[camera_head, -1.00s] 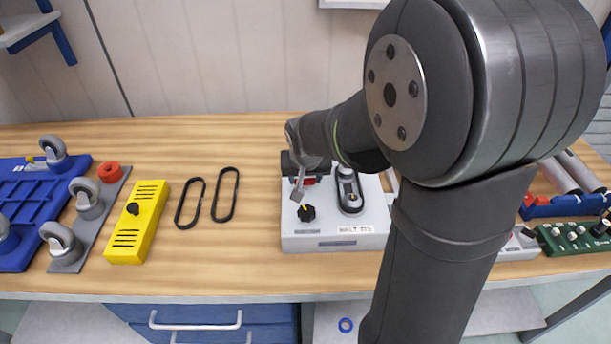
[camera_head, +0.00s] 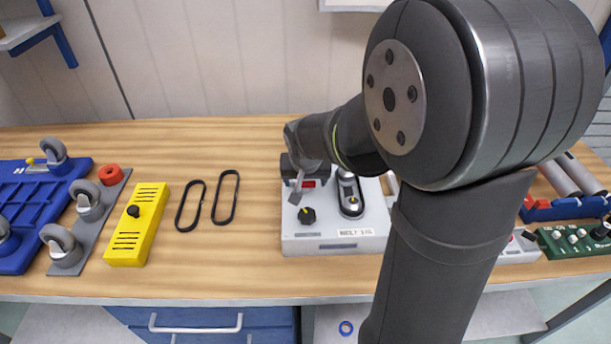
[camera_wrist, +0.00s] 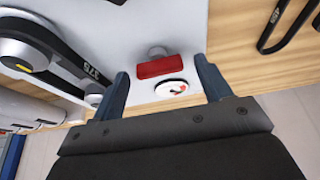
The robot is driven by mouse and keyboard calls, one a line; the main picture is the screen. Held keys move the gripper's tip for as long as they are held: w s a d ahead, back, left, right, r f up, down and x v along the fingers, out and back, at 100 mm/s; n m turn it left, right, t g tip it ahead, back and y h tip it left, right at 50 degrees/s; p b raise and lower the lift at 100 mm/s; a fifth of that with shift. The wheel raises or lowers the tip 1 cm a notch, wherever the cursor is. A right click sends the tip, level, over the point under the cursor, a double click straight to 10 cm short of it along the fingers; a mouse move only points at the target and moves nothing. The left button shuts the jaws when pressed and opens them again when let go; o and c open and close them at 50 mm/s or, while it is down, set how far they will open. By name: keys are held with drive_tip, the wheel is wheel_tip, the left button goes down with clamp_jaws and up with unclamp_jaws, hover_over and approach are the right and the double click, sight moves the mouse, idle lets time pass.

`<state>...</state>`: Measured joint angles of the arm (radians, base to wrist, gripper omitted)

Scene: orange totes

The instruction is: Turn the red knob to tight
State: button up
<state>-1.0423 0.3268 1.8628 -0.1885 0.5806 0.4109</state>
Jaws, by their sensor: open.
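The red knob (camera_head: 309,183) is a small red bar on the light grey belt unit (camera_head: 300,243); my gripper partly hides it in the head view. In the wrist view the red knob (camera_wrist: 160,67) lies between my two fingertips, with a gap on each side. A grey round piece shows behind it, and a white dial (camera_wrist: 171,87) with a red mark sits on the palm side of it. My gripper (camera_head: 297,188) is open and empty, close over the unit. It fills the lower wrist view (camera_wrist: 161,68). I cannot read any tight marking.
A black knob (camera_head: 307,216) and a belt on pulleys (camera_head: 350,195) are on the same unit. Two loose black belts (camera_head: 225,197), a yellow box (camera_head: 140,225) and grey casters (camera_head: 88,195) lie left. A green board (camera_head: 575,240) is right. Bare wood lies left of the unit.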

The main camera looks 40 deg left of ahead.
drive_tip(key=v, duration=1.7)
drive_tip(key=shift+d, duration=0.2)
drive_tip(key=x, duration=1.7)
drive_tip(key=shift+a, duration=0.2)
